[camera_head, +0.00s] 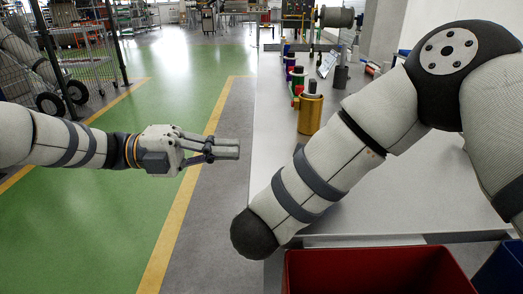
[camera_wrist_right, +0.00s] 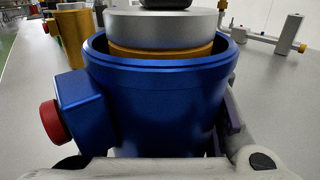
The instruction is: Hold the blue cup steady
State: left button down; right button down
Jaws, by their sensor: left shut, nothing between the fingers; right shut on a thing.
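The blue cup (camera_wrist_right: 160,95) fills the middle of the right wrist view. It stands upright, with a blue block and a red knob (camera_wrist_right: 51,122) on its left side. A silver cylinder with a gold band (camera_wrist_right: 160,30) sits inside its rim, and a dark piece is on top. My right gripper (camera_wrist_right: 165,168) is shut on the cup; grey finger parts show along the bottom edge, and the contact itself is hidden. I cannot make out the cup or right gripper in the head view. My left gripper (camera_head: 236,148) is shut and empty, over the floor left of the bench.
The grey bench (camera_head: 272,120) carries a gold cylinder (camera_head: 310,113), several small coloured parts behind it and a tablet-like panel (camera_head: 328,63). A red bin (camera_head: 375,272) and a blue bin (camera_head: 503,270) stand at the near edge. The green floor on the left is open.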

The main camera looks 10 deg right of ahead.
pick_arm(q)
jog(key=shift+w+a, duration=0.15)
jog(key=shift+a, duration=0.75)
jog(key=shift+w+a, duration=0.1)
jog(key=shift+a, duration=0.75)
pick_arm(e)
jog(key=shift+d, duration=0.1)
jog(key=c, duration=0.8)
grip_release()
